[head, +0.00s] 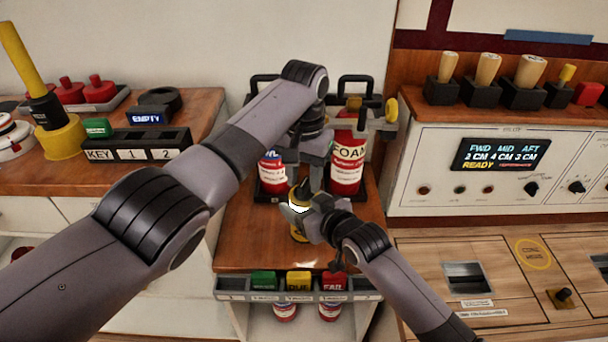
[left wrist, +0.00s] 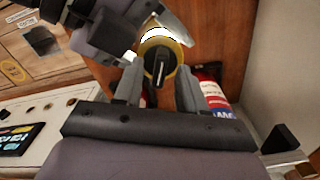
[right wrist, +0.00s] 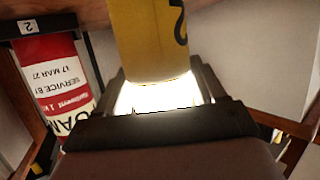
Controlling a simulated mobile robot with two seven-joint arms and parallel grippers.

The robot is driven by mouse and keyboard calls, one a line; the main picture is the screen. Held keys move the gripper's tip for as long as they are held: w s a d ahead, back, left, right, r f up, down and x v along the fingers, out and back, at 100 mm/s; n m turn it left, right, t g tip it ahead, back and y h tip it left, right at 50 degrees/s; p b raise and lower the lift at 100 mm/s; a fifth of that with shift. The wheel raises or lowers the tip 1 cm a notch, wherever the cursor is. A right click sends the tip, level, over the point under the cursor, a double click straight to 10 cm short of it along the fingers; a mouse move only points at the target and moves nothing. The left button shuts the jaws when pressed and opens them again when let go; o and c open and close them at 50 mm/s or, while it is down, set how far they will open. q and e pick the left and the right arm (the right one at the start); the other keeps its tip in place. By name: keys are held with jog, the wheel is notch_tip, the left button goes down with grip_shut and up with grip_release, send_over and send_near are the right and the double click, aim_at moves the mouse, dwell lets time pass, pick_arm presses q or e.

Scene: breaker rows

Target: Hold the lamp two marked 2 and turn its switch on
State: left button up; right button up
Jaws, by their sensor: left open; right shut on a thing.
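Lamp two has a yellow body (right wrist: 150,40) with a black 2 on its side, and a bright white glowing band (right wrist: 150,97). In the head view its yellow part (head: 297,233) shows over the wooden bench. My right gripper (head: 299,208) is shut on the lamp around the bright band. In the left wrist view the lamp's yellow ring (left wrist: 176,48) surrounds a black switch knob (left wrist: 160,65) with a pale mark. My left gripper (left wrist: 160,88) is open above the lamp, its fingers either side of the knob; contact cannot be told.
A FOAM extinguisher (head: 346,165) and another red one (head: 271,172) stand close behind the lamp. A rack with green, yellow and red tags (head: 298,282) lines the bench front. A control panel (head: 500,165) stands right. A KEY 1 2 holder (head: 135,146) sits left.

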aim_at(304, 182)
pick_arm(q)
notch_tip(304, 182, up, 8)
jog(key=shift+f, duration=0.25)
dwell(0.5)
pick_arm(e)
jog(key=o, duration=1.5)
jog(key=shift+d, duration=0.1)
